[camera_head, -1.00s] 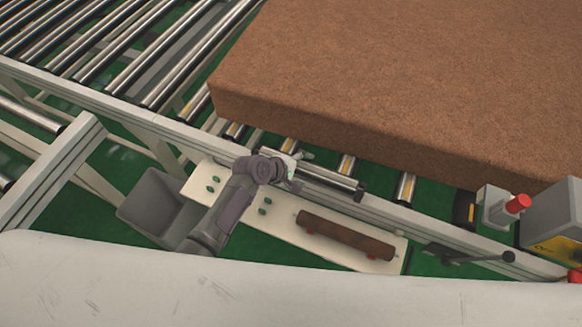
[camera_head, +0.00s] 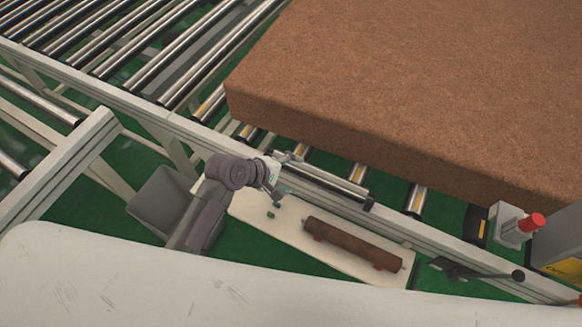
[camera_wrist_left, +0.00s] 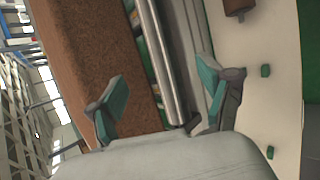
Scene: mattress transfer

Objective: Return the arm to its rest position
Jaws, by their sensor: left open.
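My left gripper (camera_head: 282,180) is open and empty in the head view, above the conveyor's near rail and the white board. My left arm is bent and comes up from the lower left. The large brown mattress (camera_head: 430,90) lies flat on the rollers, apart from the gripper. It also shows in the left wrist view (camera_wrist_left: 85,60). My right gripper is not in view.
A brown roll (camera_head: 352,243) lies on the white board (camera_head: 275,232). A grey bin (camera_head: 157,203) stands beside my arm. Metal rollers (camera_head: 130,50) fill the upper left. A red button (camera_head: 532,222) and a black lever (camera_head: 478,271) are at the right.

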